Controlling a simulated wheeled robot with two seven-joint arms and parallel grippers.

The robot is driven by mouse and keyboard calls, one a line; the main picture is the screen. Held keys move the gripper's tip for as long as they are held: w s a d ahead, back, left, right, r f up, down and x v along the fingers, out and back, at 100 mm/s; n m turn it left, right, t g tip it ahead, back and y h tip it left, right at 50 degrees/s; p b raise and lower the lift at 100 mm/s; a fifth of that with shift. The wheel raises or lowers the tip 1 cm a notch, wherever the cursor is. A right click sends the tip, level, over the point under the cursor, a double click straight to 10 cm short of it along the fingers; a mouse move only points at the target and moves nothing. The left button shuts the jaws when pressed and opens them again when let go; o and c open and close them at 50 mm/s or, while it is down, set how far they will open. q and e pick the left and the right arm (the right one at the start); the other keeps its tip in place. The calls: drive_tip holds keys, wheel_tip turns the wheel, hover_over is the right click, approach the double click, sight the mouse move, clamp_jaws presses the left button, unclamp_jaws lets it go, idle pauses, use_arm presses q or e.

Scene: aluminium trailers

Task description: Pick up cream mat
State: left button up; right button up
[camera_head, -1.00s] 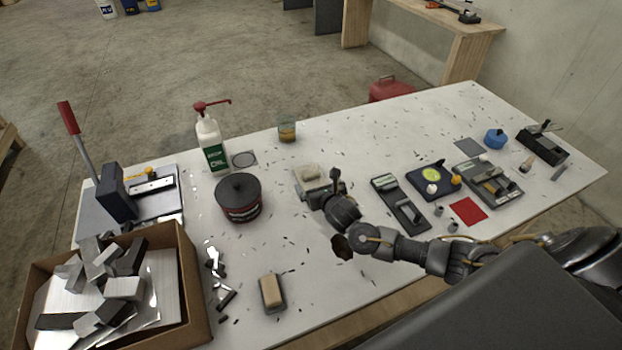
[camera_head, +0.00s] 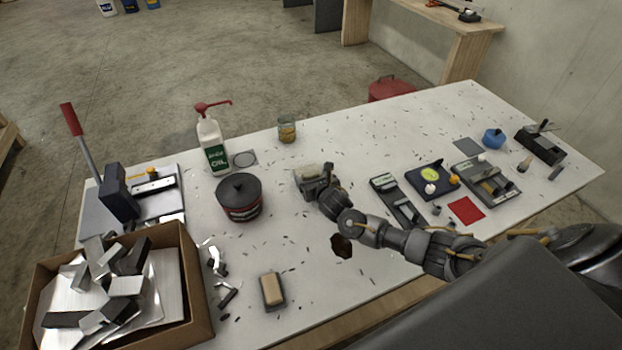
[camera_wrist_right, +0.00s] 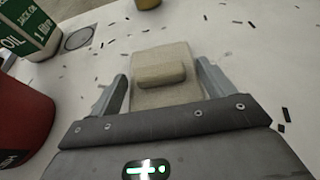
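The cream mat (camera_wrist_right: 158,57) lies flat on the white table, with a small cream block (camera_wrist_right: 162,77) on top of it. In the head view, the mat (camera_head: 300,178) is partly hidden by my right gripper (camera_head: 316,180). In the right wrist view, my right gripper (camera_wrist_right: 163,84) is open, with one finger on each side of the mat's near part. Whether the fingers touch the mat's edges cannot be told. My left gripper is not in view.
Left of the mat stand a dark red-banded pot (camera_head: 239,198) and an oil bottle (camera_head: 211,143). A glass jar (camera_head: 287,131) is behind it. A brush-like block (camera_head: 272,290) lies nearer the front. Small dark shavings are scattered about. Gauges and tools (camera_head: 398,201) lie to the right.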

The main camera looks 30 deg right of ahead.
drive_tip(key=c, duration=0.3)
drive_tip(key=shift+r, duration=0.1)
